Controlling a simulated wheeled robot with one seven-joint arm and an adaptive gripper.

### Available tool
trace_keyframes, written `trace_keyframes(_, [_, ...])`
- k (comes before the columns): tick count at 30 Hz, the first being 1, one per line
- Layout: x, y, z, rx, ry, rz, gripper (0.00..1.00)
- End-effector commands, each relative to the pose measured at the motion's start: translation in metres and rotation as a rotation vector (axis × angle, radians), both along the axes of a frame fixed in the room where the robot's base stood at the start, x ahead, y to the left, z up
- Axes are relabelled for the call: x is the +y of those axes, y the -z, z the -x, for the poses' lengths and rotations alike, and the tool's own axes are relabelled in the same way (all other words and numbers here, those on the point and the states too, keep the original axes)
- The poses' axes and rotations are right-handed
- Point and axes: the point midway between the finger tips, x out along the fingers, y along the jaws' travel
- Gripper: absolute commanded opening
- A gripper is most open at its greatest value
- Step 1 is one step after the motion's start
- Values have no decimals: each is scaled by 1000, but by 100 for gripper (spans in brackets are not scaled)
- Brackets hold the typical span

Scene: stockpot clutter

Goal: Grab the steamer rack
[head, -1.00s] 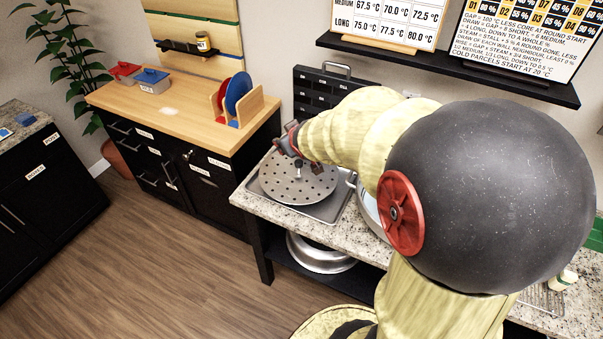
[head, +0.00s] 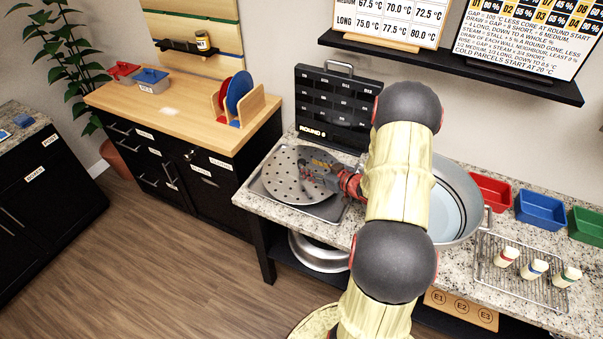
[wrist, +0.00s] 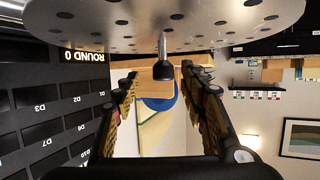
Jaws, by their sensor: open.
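The steamer rack (head: 290,190) is a round, perforated grey metal disc over a shallow metal tray (head: 328,212) at the counter's left end. In the wrist view, which is upside down, the rack (wrist: 215,15) spans the top. Its centre post with a dark knob (wrist: 163,70) points down in the picture. My gripper (head: 318,180) is low over the rack's right half, reaching in from the right. Its fingers are open (wrist: 162,82) and the knob appears between their tips with gaps on both sides. In the head view my gripper hides the post.
A large pot (head: 457,190) stands right of the rack, partly behind my arm. A black slotted board (head: 338,105) stands close behind. Red (head: 490,190), blue (head: 540,209) and green bins and a wire rack (head: 515,272) with small bottles lie farther right.

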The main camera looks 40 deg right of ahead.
Motion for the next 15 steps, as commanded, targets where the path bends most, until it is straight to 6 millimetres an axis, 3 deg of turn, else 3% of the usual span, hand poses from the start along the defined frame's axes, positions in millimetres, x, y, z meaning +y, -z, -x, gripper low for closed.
trace_keyframes(15, [5,16,-51,1,1,1,43])
